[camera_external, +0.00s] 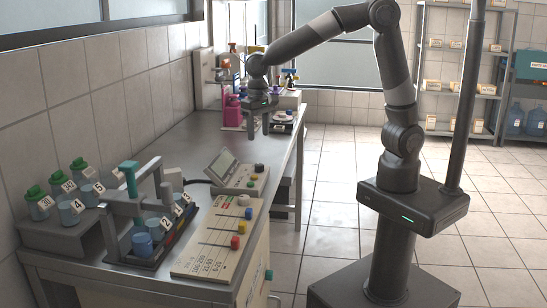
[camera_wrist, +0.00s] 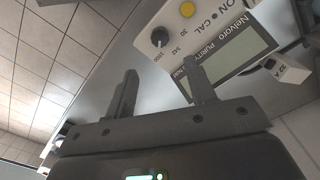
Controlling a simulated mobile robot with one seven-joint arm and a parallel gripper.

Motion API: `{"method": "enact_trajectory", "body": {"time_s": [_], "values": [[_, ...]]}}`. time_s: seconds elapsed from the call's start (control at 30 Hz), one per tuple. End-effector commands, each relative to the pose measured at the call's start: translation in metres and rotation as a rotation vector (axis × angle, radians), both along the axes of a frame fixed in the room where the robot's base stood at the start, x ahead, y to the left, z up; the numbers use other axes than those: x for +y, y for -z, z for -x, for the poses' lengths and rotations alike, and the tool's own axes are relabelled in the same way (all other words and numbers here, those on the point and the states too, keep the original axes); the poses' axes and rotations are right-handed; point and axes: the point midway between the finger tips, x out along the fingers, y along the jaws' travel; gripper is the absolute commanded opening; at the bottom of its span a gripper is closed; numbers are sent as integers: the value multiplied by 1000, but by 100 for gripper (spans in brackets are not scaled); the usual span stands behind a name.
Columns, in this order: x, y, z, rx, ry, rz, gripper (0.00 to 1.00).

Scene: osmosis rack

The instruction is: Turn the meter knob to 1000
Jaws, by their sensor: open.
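The meter (camera_external: 240,178) is a light box with a tilted screen, standing on the bench in the external view. Its small black knob (camera_external: 259,168) is on the right part of its top. In the wrist view the meter shows its screen (camera_wrist: 236,50), a yellow button (camera_wrist: 187,9) and the black knob (camera_wrist: 159,37). A "1000" mark is printed beside the knob; the knob's pointer is too small to read. My gripper (camera_external: 258,134) hangs fingers-down above and beyond the meter, apart from it. In the wrist view its fingers (camera_wrist: 160,82) are spread and empty.
A slider panel (camera_external: 218,238) with coloured knobs stands in front of the meter. A rack (camera_external: 140,215) with a raised handle holds cups to the left. Green-capped jars (camera_external: 58,185) stand by the wall. Bottles (camera_external: 232,108) are at the bench's far end.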

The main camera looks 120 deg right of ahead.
Motion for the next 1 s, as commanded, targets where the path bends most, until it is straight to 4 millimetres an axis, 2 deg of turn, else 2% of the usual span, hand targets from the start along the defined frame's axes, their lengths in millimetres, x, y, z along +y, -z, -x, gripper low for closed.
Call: {"method": "enact_trajectory", "body": {"time_s": [0.4,0.67,0.77,1.0], "values": [[-1,2,1,2,-516,-3,50],[0,4,1,1,-663,-1,50],[1,14,1,1,-667,-2,50],[1,59,1,2,-666,-4,50]]}}
